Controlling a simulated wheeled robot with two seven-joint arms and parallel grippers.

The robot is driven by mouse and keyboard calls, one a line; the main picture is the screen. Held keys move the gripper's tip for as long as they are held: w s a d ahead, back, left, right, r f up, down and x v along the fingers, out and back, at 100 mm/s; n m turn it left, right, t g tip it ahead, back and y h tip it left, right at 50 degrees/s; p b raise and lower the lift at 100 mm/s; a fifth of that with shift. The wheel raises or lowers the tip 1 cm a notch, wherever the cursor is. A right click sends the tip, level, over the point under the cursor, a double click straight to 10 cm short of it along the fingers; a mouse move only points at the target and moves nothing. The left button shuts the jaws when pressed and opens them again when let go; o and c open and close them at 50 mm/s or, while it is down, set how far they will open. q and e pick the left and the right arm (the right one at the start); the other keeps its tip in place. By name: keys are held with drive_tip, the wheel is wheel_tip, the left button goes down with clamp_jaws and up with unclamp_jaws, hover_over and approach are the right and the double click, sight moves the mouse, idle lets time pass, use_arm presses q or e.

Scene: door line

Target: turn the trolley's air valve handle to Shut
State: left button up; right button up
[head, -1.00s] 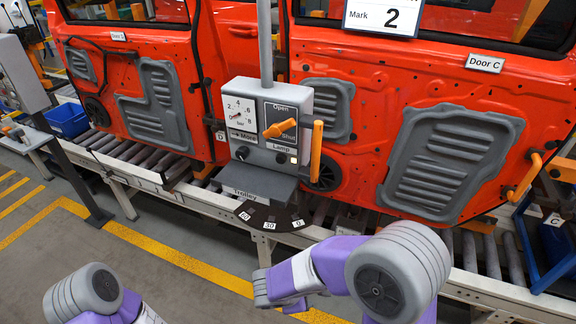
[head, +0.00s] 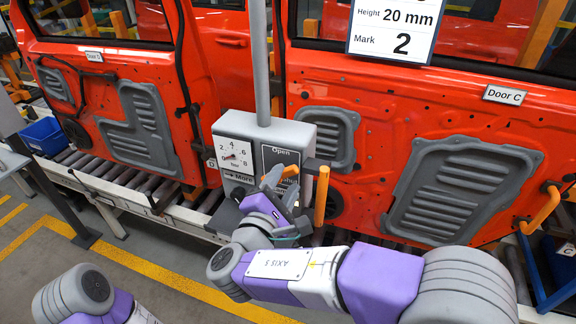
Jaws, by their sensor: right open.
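The trolley's grey control box (head: 262,127) stands in front of the red doors, with a round gauge (head: 234,156) on its left and a dark valve plate marked Open at the top. The orange valve handle (head: 291,171) shows only in part; my right gripper covers the rest and most of the lower plate. My right gripper (head: 278,178) is open, with its fingers right at the handle. I cannot tell whether they touch it. My left arm shows at the lower left, but its gripper is out of view.
An orange upright grab bar (head: 321,195) stands just right of the gripper. Door C (head: 400,110) is behind on the right, with a Mark 2 sign (head: 397,30) above. A grey pole (head: 260,60) rises from the box. A blue bin (head: 42,136) is far left.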

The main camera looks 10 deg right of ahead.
sight(287, 175)
drive_tip(key=x, duration=0.3)
drive_tip(key=shift+w+f, duration=0.15)
drive_tip(key=shift+w, duration=0.1)
drive_tip(key=shift+w+d+p, duration=0.3)
drive_tip(key=shift+w, duration=0.05)
drive_tip(key=shift+w, duration=0.1)
clamp_jaws()
